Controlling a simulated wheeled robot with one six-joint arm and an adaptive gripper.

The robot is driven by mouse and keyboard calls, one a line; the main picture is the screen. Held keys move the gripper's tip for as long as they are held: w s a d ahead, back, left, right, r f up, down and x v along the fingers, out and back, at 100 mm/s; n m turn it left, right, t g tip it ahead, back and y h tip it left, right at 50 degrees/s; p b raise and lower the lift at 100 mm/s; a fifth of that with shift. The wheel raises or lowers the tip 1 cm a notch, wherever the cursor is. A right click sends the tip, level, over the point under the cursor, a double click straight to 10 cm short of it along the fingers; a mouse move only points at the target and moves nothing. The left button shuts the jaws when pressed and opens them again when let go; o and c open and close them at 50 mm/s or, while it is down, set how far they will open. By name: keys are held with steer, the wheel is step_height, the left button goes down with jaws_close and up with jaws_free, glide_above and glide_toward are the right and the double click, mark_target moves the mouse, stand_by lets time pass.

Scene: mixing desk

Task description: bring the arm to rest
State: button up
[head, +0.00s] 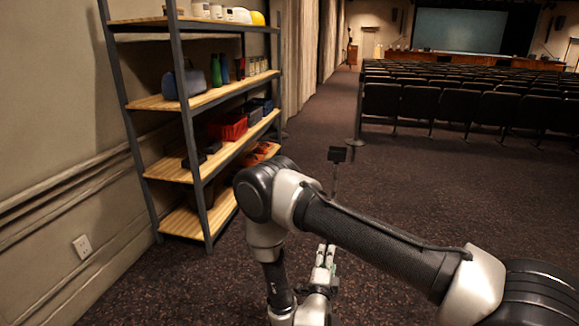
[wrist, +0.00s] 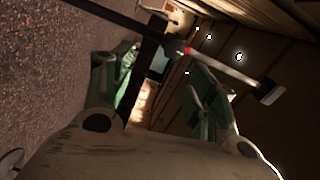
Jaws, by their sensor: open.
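My gripper (head: 323,256) is at the lower middle of the head view, below my bent arm and above the dark carpet. In the wrist view my gripper (wrist: 155,88) shows its two greenish fingers spread apart. Nothing is held between them. The elbow of my arm stands out in front of the shelf in the head view, and the arm links hide part of the floor. No other task object is in view.
A metal shelf (head: 198,157) with wooden boards holds bottles and bins, at left by the wall. A thin stand (head: 337,155) with a dark top rises just beyond my gripper. Rows of dark seats (head: 430,103) fill the back right. Carpet (head: 440,185) between is clear.

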steer(key=s+a+f+n+g+y, duration=0.1)
steer(key=s+f+n+g+y, duration=0.35)
steer(key=f, duration=0.85)
steer(key=s+a+n+g, duration=0.3)
steer(key=s+n+g, duration=0.1)
steer(key=n+g, duration=0.25)
steer(key=s+r+n+g+y, duration=0.1)
steer(key=s+r+n+g, duration=0.25)
steer(key=r, duration=0.55)
steer(key=s+r+n+g+y, duration=0.1)
steer(key=s+r+n+g, duration=0.2)
steer(key=r, duration=0.6)
steer(key=s+d+r+n+t, duration=0.1)
steer(key=s+d+r, duration=0.3)
steer(key=d+r, duration=0.4)
steer(key=s+d+r+t, duration=0.2)
steer(key=d+r, duration=0.6)
steer(key=r, duration=0.8)
steer(key=s+d+r+n+t+h, duration=0.1)
steer(key=s+d+r, duration=0.4)
steer(key=r, duration=0.8)
steer(key=d+t, duration=0.1)
steer(key=d, duration=0.2)
steer(key=shift+s+d+n, duration=0.35)
steer(key=shift+s, duration=0.05)
